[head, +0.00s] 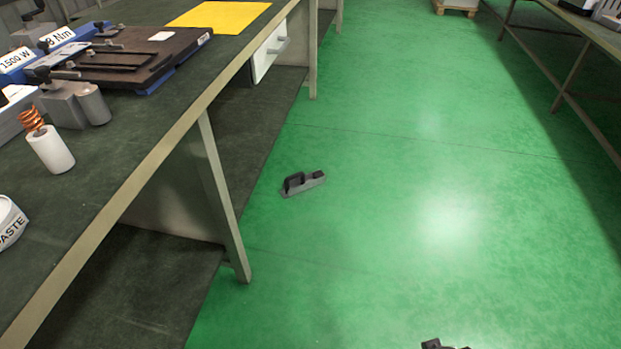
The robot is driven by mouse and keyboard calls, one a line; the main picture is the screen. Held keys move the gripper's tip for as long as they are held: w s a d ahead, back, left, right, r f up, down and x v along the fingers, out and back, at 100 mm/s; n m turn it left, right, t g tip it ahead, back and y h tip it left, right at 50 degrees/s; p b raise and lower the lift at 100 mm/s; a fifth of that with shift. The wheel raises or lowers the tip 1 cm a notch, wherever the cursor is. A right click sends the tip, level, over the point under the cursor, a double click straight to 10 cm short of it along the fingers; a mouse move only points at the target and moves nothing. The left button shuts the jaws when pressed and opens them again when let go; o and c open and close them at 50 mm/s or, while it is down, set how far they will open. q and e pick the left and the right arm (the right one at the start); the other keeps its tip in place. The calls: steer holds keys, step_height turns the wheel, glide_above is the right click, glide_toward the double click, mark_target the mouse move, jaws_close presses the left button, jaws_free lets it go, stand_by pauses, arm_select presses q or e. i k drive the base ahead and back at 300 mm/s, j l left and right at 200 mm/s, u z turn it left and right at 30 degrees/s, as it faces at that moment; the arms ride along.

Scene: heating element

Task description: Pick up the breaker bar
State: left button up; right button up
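No single object can be surely told as the breaker bar. Dark bar-shaped tools (108,66) lie on a brown board (165,47) with blue edges on the workbench at the upper left. A grey piece with a black loop handle (303,183) shows against the green floor beside the bench; I cannot tell what it is. A small dark fragment shows at the bottom edge, right of the middle, too cut off to identify.
The long workbench (150,160) fills the left, with a white cylinder with a copper coil (51,152), a paste container (8,222) and a yellow sheet (218,16). Another table (585,30) stands at the upper right. The green floor (400,220) between them is largely clear.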

mark_target(294, 184)
steer(key=i+z, duration=0.25)
steer(key=z, duration=0.2)
steer(key=i, duration=1.7)
